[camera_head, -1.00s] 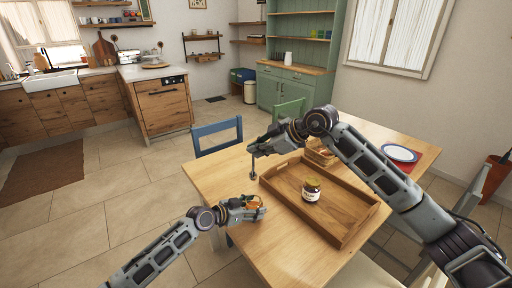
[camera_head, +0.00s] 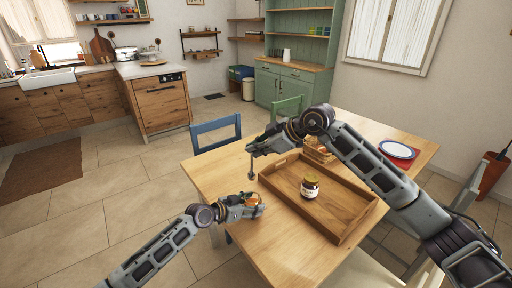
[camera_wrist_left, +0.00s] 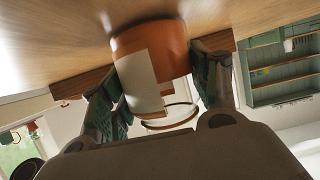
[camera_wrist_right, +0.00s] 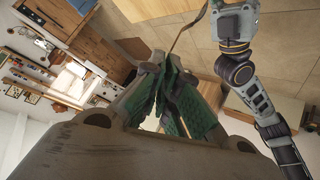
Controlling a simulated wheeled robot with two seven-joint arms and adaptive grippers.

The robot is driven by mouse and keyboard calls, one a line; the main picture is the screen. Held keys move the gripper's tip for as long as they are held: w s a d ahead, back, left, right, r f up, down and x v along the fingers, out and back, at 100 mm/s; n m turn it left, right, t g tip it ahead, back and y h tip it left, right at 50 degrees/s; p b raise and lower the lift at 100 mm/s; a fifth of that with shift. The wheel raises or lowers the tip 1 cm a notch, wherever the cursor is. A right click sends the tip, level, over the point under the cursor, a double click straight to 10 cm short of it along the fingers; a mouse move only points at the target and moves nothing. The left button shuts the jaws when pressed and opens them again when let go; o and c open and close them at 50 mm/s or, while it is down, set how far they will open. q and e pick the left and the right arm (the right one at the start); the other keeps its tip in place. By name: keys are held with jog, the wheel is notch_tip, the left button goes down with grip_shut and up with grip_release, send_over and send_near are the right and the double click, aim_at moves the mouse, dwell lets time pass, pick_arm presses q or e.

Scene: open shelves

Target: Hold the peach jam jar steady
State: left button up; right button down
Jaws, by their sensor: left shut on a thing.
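The peach jam jar (camera_head: 254,199) is an orange jar at the table's near left edge. In the left wrist view, the jar (camera_wrist_left: 152,50) shows orange contents, a white label and a clear round rim. My left gripper (camera_head: 246,201) is shut around its sides. The jar is upright, at or just above the tabletop; exact contact is unclear. My right gripper (camera_head: 252,149) is above and behind the jar. Its fingers look closed on a thin spoon-like utensil (camera_wrist_right: 188,28).
A wooden tray (camera_head: 345,232) lies right of the jar, holding a dark-lidded jar (camera_head: 310,187). A basket (camera_head: 319,150) stands behind it. A blue chair (camera_head: 216,132) stands at the table's left side. A plate (camera_head: 398,149) lies at the far right.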

pick_arm(q)
jog(key=shift+s+f, duration=0.2)
jog(key=shift+f, duration=0.25)
pick_arm(e)
notch_tip(320, 180, down, 12)
jog(key=shift+f, duration=0.2)
dwell(1.5)
dwell(0.3)
jog(key=c, duration=1.6)
grip_release()
jog(key=shift+o, duration=0.2)
jog(key=v, duration=1.2)
pick_arm(q)
jog(key=shift+r, duration=0.1)
